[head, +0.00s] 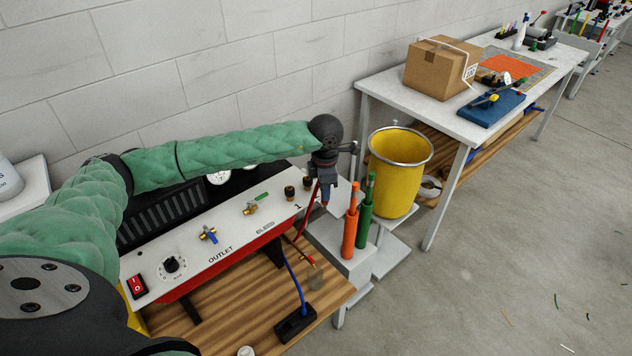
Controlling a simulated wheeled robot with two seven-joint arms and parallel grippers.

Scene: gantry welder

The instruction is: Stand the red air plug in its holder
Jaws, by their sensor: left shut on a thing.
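My left gripper (325,197) points down above the right end of the white control panel. It is shut on the red air plug, which the fingers mostly hide. A thin red hose (304,222) runs from beside the fingers down past the panel's edge. A black block (295,326) lies on the wooden bench top, with a blue hose (292,277) running down to it. I cannot tell for sure that this block is the plug's holder. My right gripper is not in view.
An orange tube (349,235) and a green tube (365,225) stand close right of my gripper. A yellow bin (397,178) stands behind them. The panel (190,264) carries knobs and valves. A small red and brass fitting (311,261) is near the bench's right edge.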

